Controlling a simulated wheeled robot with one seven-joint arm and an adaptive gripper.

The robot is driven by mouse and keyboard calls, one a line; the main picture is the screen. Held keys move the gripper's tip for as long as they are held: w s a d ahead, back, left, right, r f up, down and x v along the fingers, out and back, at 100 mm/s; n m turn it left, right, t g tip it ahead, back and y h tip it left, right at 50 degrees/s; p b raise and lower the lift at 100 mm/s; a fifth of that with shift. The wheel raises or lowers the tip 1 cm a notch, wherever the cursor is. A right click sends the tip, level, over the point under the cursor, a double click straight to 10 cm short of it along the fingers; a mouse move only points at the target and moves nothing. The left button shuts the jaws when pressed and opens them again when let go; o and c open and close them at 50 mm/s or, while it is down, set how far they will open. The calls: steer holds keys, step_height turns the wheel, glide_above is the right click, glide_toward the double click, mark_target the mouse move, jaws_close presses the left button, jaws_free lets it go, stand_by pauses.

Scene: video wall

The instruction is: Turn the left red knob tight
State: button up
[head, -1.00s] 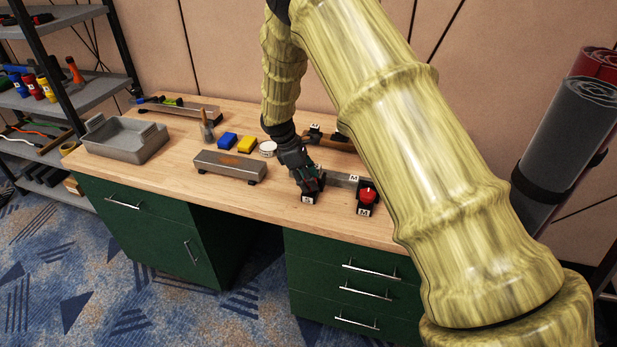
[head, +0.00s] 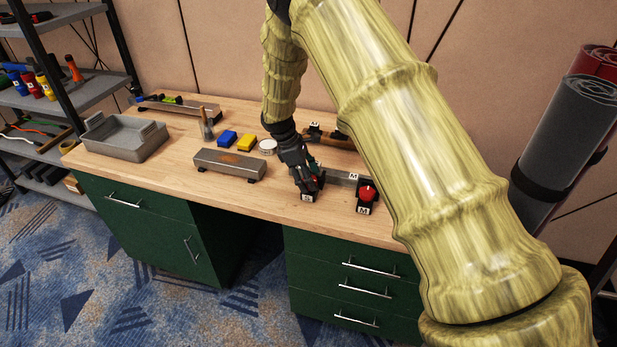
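My gripper (head: 309,184) points down over the left black clamp block (head: 308,198) on the workbench. The left red knob is mostly hidden by my gripper; only a little red shows between the fingers. My fingers are around or right beside that knob, but whether they press on it I cannot tell. The right red knob (head: 367,193) stands in plain view on its black block (head: 363,209), to the right of my gripper. A grey metal bar (head: 337,178) lies just behind the two blocks.
The wooden workbench (head: 150,180) holds a grey tray (head: 125,141), a grey block (head: 229,164), blue (head: 227,139) and yellow (head: 246,143) blocks, a white round tin (head: 267,147) and a brush (head: 206,123). My arm hides the bench's right side. The front left of the bench is clear.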

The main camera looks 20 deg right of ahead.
steer(key=shift+r, duration=0.1)
steer(key=v, duration=1.1)
steer(key=shift+r, duration=0.4)
steer(key=shift+f, duration=0.1)
